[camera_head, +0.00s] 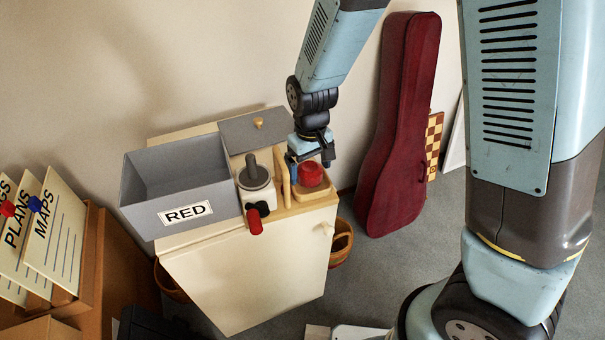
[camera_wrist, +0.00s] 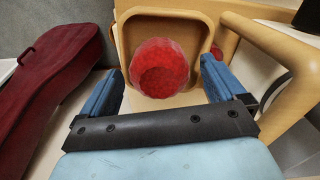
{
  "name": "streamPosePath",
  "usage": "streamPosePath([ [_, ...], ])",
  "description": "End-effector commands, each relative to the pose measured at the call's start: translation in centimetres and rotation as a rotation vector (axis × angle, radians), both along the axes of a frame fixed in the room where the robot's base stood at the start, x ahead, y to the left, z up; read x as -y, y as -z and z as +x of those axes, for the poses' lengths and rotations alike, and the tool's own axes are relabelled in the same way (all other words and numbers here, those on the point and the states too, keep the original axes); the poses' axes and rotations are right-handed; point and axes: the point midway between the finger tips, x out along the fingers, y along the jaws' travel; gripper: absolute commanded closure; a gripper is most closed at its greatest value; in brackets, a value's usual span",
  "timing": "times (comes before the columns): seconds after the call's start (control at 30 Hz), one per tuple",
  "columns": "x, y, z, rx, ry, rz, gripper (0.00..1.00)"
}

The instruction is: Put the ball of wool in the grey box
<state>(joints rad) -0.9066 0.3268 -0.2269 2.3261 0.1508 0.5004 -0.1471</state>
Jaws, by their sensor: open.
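The red ball of wool (camera_head: 311,174) sits in a small light wooden tray (camera_head: 318,194) at the right end of the cabinet top. In the wrist view the ball (camera_wrist: 160,68) lies between and just beyond the two blue fingertips of my gripper (camera_wrist: 158,82), which is open and empty. My gripper (camera_head: 306,158) is directly above the ball's place in the head view. The grey box (camera_head: 148,214) stands open at the left of the cabinet top, with a "RED" label on its front. What I see of its inside is empty.
A grey lid (camera_head: 253,131) with a knob lies behind. A white device (camera_head: 257,194) with a red-tipped handle and an upright wooden piece (camera_head: 285,183) stand between box and tray. A red instrument case (camera_head: 398,130) leans on the wall at the right.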

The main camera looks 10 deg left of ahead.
Motion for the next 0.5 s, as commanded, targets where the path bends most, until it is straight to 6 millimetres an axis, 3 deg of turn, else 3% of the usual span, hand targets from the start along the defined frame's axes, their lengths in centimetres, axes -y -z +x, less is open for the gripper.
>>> streamPosePath([
  [0.13, 0.00, -0.02, -0.01, 0.000, 0.000, 0.000, 0.03],
  [0.5, -0.03, -0.03, -0.04, -0.001, -0.001, -0.001, 0.39],
])
